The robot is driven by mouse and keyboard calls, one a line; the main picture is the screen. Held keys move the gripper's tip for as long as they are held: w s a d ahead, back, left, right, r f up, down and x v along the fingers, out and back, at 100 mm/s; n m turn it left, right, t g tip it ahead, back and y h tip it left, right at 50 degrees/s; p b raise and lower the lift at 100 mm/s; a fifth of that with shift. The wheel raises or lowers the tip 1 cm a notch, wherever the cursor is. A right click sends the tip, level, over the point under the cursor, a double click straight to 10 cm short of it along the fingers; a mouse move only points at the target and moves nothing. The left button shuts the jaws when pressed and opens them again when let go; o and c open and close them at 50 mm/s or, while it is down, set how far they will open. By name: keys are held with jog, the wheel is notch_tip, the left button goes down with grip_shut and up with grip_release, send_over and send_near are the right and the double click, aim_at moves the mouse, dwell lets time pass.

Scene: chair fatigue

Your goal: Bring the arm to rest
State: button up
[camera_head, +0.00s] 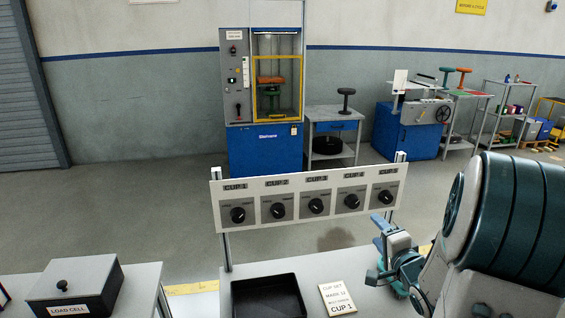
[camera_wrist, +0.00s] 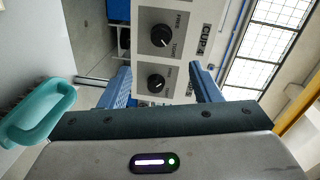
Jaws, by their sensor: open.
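My gripper (camera_head: 374,250) is at the right in the head view, low in front of the right end of the knob panel (camera_head: 262,190). My arm reaches in from the right edge, bent, and hides part of the bench. In the wrist view my gripper (camera_wrist: 162,82) shows two blue fingers spread wide apart, with nothing held between them. Beyond the fingers the panel appears turned sideways, with a CUP 4 label (camera_wrist: 203,42) and two black knobs. I cannot tell the exact gap between fingertips and panel.
The bench below the panel bears a black tray (camera_head: 268,297) and a CUP 1 card (camera_head: 337,299). A load cell box (camera_head: 75,287) sits on a bench at left. A blue test machine (camera_head: 264,150) stands behind. Open floor lies between panel and back wall.

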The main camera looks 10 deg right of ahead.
jog(key=s+a+r+n+g+p, duration=0.4)
jog(key=s+a+n+g, duration=0.3)
jog(key=s+a, duration=0.2)
jog(key=s+a+r+n+g+p, duration=0.4)
jog(key=s+a+n+g, duration=0.3)
jog(key=s, duration=0.4)
jog(key=a+n, duration=0.1)
jog(key=a, duration=0.1)
jog(key=shift+a+h, duration=0.3)
